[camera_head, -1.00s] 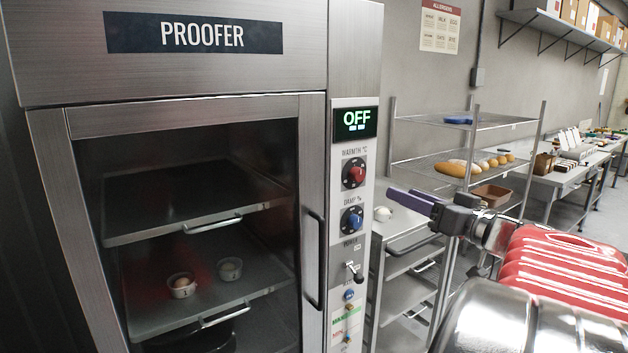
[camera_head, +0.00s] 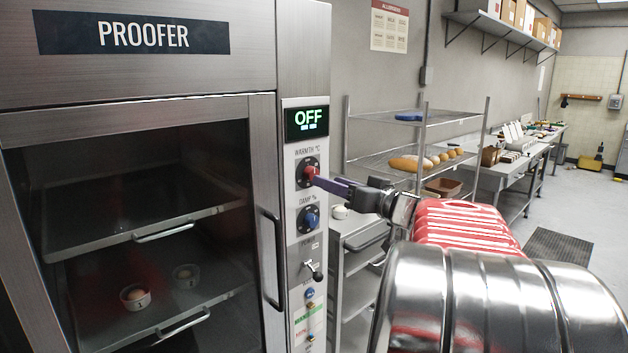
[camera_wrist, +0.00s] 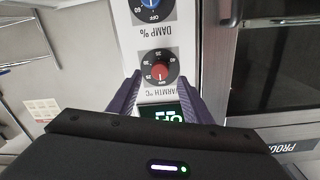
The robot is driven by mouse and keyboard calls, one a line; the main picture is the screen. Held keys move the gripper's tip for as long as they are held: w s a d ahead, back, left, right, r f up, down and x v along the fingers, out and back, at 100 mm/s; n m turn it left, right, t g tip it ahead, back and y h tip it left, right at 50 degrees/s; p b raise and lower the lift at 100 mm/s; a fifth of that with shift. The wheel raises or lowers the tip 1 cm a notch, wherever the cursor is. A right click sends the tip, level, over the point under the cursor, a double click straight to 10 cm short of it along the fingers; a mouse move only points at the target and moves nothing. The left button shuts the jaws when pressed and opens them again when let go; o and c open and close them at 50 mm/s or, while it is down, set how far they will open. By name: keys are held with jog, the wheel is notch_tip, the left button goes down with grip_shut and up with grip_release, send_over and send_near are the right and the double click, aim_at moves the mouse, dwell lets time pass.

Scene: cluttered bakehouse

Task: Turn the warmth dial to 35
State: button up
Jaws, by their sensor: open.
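The warmth dial (camera_head: 308,173) is a red knob on a black round scale, high on the proofer's control strip. It also shows in the wrist view (camera_wrist: 159,70), upside down, with numbers around it. My gripper (camera_head: 318,182) is at the dial in the head view, its purple fingers overlapping the knob's right edge. In the wrist view my gripper (camera_wrist: 165,95) is open, one finger on each side of the panel strip and the dial between and beyond the tips. I cannot tell whether a finger touches the knob. The display (camera_head: 307,122) reads OFF.
The blue damp dial (camera_head: 309,218) sits just below the warmth dial. A lever switch (camera_head: 313,270) and small buttons are lower down. The proofer door handle (camera_head: 271,258) stands out on the left. A wire rack (camera_head: 427,150) with bread stands behind on the right.

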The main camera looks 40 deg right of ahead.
aim_at(311, 174)
jog(key=shift+w, duration=2.6)
jog(key=shift+c, duration=0.2)
